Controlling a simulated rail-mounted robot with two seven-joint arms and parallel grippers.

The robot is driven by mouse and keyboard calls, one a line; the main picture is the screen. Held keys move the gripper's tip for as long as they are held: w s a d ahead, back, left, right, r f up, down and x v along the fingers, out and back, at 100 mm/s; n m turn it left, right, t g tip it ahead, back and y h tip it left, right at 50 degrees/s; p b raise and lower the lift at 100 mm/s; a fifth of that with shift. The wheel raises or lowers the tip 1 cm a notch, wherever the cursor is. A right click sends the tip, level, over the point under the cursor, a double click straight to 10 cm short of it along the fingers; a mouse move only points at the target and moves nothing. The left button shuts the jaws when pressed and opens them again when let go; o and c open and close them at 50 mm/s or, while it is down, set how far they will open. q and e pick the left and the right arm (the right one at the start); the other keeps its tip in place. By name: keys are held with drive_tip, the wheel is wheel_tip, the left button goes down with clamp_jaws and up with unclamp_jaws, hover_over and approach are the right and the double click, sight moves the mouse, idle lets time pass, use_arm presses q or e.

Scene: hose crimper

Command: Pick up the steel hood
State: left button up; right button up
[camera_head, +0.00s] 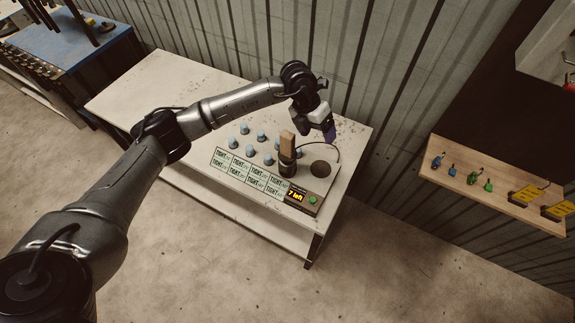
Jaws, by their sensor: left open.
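My left gripper (328,131) is over the back right part of the white table, open, with nothing seen between its fingers. It is small and dark here. Just left of and below it in the picture, a dark upright cylinder with a tan block-shaped top (287,152) stands on the panel. I cannot tell for sure whether this is the steel hood; no other thing clearly looks like one. My right gripper is not in view.
The white table (150,85) carries a panel with several blue-grey knobs (250,151), green "TIGHT" labels (245,172), a "7 left" display (295,196) and a dark round opening (320,168). A wooden shelf (480,195) is at right. The table's left part is clear.

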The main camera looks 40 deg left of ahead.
sight(288, 134)
use_arm(q)
drive_tip(key=a+r+n+g+y+b, duration=0.15)
drive_tip(key=a+y, duration=0.25)
drive_tip(key=a, duration=0.6)
wheel_tip(288, 134, down, 7)
drive_tip(key=shift+w+r+p, duration=0.1)
drive_tip(key=shift+p, duration=0.35)
drive_tip(key=shift+s+f+p, duration=0.2)
drive_tip(key=shift+f+p, duration=0.3)
drive_tip(key=shift+f, duration=2.95)
drive_tip(key=shift+a, duration=0.1)
drive_tip(key=shift+c, duration=0.3)
drive_tip(key=shift+r, duration=0.1)
clamp_jaws()
